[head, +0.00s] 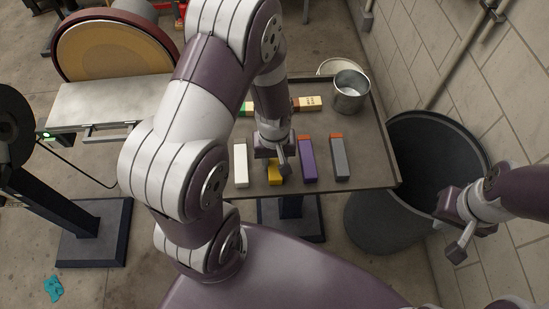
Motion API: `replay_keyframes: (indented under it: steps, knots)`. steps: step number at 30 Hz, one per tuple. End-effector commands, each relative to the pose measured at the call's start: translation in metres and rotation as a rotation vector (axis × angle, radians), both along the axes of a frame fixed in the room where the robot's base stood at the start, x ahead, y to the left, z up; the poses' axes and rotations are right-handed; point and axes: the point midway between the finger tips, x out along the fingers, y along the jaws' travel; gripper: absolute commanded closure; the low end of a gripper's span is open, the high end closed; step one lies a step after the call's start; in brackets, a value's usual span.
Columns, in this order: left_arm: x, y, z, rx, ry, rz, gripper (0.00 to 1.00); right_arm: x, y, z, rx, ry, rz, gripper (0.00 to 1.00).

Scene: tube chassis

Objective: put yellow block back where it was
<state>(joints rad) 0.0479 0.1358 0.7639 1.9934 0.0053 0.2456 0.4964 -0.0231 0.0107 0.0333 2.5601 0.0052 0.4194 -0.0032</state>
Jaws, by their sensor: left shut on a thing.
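The yellow block (275,175) is on or just above the table, between a white block and a purple block. My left gripper (276,163) is over it from above and shut on it; the gripper and arm hide much of the block. I cannot tell whether the block touches the table. My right gripper (466,238) hangs at the right in front of the dark bin, away from the blocks; its finger opening is unclear.
White (240,165), purple (308,160) and grey (340,158) blocks stand in a row on the table (368,170). A metal cup (351,92) stands at the back right. Partly hidden blocks (309,103) lie behind my arm. A dark bin (377,222) stands right of the table.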

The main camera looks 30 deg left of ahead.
Motion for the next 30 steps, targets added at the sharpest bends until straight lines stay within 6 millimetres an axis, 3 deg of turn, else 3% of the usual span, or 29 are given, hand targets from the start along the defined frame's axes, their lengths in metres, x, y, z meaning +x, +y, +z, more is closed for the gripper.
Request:
replay_keyframes:
  steps: [9,10,12,23,30]
  knots:
    - [0.000,0.000,-0.003,0.000,-0.001,0.000,0.94,0.000,0.000,-0.003,0.000,0.000,0.000,1.00]
    - [0.000,0.000,-0.003,0.000,0.000,0.000,0.58,0.000,0.000,-0.002,0.000,0.000,0.000,1.00]
    - [0.000,0.000,-0.003,0.000,0.000,0.000,0.39,0.000,0.000,-0.002,0.000,0.000,0.000,1.00]
    - [0.001,0.000,0.007,0.000,-0.002,0.000,0.39,0.000,0.000,0.001,0.000,0.000,0.000,1.00]
    - [0.001,0.000,0.068,0.001,-0.007,0.001,0.39,0.000,0.000,0.004,0.000,0.000,0.000,1.00]
